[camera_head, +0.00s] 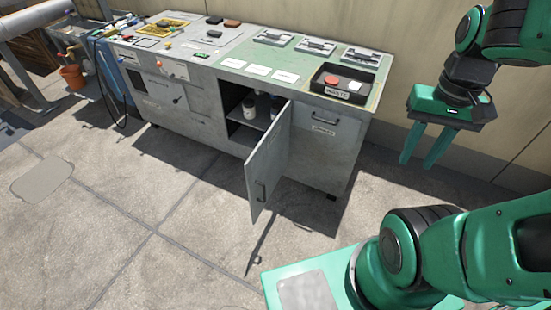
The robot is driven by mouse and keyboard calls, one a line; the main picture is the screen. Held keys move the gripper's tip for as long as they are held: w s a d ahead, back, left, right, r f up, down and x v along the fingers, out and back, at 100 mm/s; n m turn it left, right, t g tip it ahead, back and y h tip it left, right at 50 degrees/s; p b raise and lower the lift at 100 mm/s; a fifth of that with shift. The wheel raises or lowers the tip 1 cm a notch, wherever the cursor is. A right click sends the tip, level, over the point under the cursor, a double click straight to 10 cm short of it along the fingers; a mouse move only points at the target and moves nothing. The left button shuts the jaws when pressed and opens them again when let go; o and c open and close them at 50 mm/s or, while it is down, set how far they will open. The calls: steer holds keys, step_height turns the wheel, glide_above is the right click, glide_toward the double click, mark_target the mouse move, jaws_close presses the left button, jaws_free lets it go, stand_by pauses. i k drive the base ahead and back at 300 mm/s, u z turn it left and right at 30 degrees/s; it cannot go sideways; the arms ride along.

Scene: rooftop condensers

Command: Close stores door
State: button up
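The stores door (269,165) is a grey hinged panel on the front of the grey workbench cabinet (335,155).
The bench top carries a black tray (345,84) with a red item, metal plates (316,46) and several tools at left. An orange bucket (72,76) stands far left near pipes. A beige wall (400,60) runs behind. The paved floor (150,220) in front is clear.

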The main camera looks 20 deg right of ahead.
mark_target(264, 167)
steer(key=i, duration=0.85)
steer(key=u, duration=0.05)
